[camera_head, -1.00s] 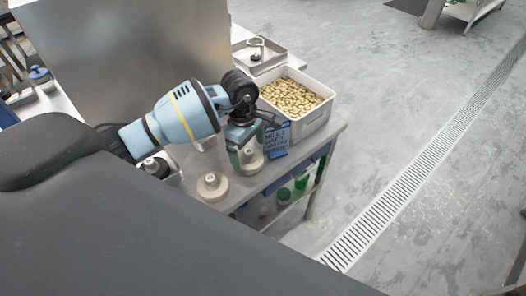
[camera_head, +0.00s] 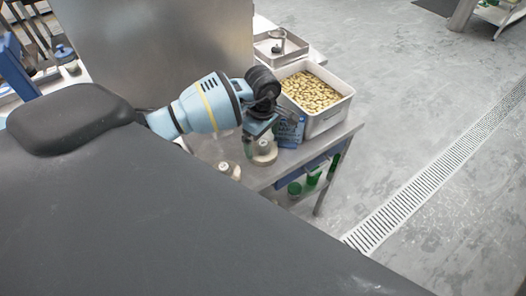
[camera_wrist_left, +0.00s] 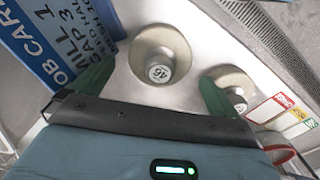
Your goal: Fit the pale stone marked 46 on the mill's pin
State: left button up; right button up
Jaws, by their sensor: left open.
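The pale round stone marked 46 (camera_wrist_left: 160,60) sits on the metal table in the left wrist view, its raised hub up. In the head view it appears to be the stone (camera_head: 265,153) below my left gripper (camera_head: 262,136). In the left wrist view my left gripper (camera_wrist_left: 157,73) is open, with a green finger on each side of that stone and nothing held. A second pale stone (camera_wrist_left: 235,88) is partly hidden by the right finger; it also shows in the head view (camera_head: 229,169). I cannot make out the mill's pin. My right gripper is not in view.
A blue job card (camera_wrist_left: 55,40) stands close to the left finger. Green containers (camera_head: 294,188) are on the shelf below. A tall metal panel (camera_head: 150,50) stands at the left.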

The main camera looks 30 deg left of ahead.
aim_at(262, 151)
pick_arm(q)
notch_tip(262, 151, down, 4)
jog(key=shift+d, duration=0.1)
jog(key=shift+s+f, duration=0.1)
jog(key=shift+s+f, duration=0.1)
jog(key=shift+f, duration=0.15)
jog(key=c, duration=1.3)
jog(key=shift+r, duration=0.15)
jog(key=r, duration=1.8)
jog(key=shift+w+r, duration=0.2)
jog(key=shift+w, duration=0.05)
